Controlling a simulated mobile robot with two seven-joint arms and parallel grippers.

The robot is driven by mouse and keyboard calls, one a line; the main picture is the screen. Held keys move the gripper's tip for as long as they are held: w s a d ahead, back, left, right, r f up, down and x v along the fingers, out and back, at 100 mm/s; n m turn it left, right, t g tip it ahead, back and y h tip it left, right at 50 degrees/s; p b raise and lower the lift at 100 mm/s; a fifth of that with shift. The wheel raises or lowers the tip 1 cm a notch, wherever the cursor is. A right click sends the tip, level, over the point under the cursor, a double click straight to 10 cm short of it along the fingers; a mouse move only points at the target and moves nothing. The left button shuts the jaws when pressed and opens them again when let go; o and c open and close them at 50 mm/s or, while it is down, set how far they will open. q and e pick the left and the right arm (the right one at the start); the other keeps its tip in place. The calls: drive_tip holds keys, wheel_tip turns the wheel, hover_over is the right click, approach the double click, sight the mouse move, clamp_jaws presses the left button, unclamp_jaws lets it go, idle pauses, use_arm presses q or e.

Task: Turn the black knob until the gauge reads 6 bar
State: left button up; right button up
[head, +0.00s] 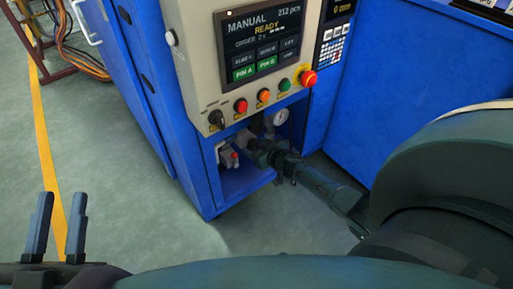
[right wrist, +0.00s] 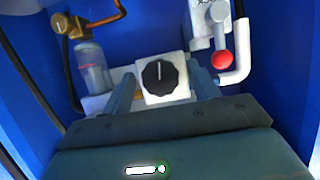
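The black knob (right wrist: 160,76) sits on a white square block (right wrist: 166,98) in the right wrist view, its white pointer line upward. My right gripper (right wrist: 163,84) is open, with one finger on each side of the knob and visible gaps between. In the head view my right gripper (head: 258,150) reaches into the recess below the control panel and hides the knob. The round white gauge (head: 281,117) is just above and right of it; its needle is too small to read. My left gripper (head: 58,228) is open and empty at lower left, far from the machine.
A red-knobbed white valve and pipe (right wrist: 222,60) stand right of the knob; a clear bowl (right wrist: 92,70) stands left. Blue walls enclose the recess. The panel (head: 255,60) above carries a screen, coloured buttons, a black selector switch (head: 216,119) and a red emergency stop (head: 308,78).

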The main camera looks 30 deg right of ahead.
drive_tip(key=c, duration=0.9)
drive_tip(key=shift+a+f+n+h+b, duration=0.1)
drive_tip(key=shift+n+h+b, duration=0.2)
drive_tip(key=shift+n+h, duration=0.35)
drive_tip(key=shift+n, duration=0.35)
drive_tip(key=shift+n+h, duration=0.25)
drive_tip(key=shift+n, duration=0.05)
use_arm(q)
drive_tip(key=shift+a+r+m+h, duration=0.1)
drive_tip(key=shift+r+m+h, duration=0.4)
drive_tip(key=shift+r+m, duration=0.1)
use_arm(e)
drive_tip(key=o, duration=1)
drive_tip(key=shift+c, duration=0.2)
